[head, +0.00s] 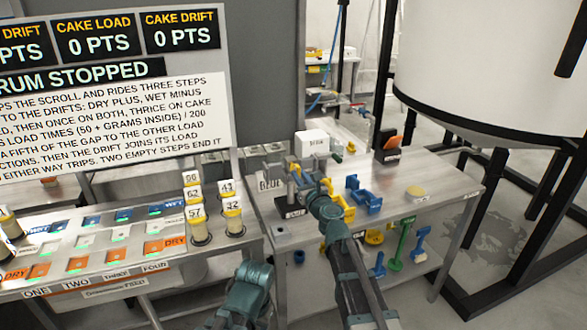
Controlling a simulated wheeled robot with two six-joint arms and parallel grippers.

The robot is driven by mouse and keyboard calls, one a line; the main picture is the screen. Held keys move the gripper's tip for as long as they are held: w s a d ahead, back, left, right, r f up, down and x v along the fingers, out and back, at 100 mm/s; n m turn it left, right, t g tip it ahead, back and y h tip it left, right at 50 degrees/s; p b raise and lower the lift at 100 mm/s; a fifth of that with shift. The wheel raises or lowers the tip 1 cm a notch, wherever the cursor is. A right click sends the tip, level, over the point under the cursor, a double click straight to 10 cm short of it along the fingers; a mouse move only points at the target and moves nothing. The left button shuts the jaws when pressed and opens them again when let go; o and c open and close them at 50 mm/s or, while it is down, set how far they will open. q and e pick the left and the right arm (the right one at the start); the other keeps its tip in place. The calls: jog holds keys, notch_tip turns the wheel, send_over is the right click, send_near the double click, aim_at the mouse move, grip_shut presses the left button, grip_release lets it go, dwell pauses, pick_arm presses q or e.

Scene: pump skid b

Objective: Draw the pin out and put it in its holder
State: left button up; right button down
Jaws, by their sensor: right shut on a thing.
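My right gripper (291,172) is over the left part of the metal side table (400,178). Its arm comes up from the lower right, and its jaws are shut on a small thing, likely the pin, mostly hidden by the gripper. A dark upright piece on a black block with a white label (291,212) stands just below the gripper; whether the pin is still in it cannot be told. I cannot make out which thing is the pin's holder. A teal link of my left arm shows at the bottom, but its gripper does not.
Numbered yellow-and-white jars (198,225) stand to the left. A large white tank (490,60) is at right.

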jog(key=shift+v, duration=1.4)
jog(key=shift+x, duration=2.6)
jog(key=c, duration=0.8)
grip_release()
jog(key=shift+o, duration=0.2)
jog(key=shift+s, duration=0.1)
jog(key=v, duration=0.9)
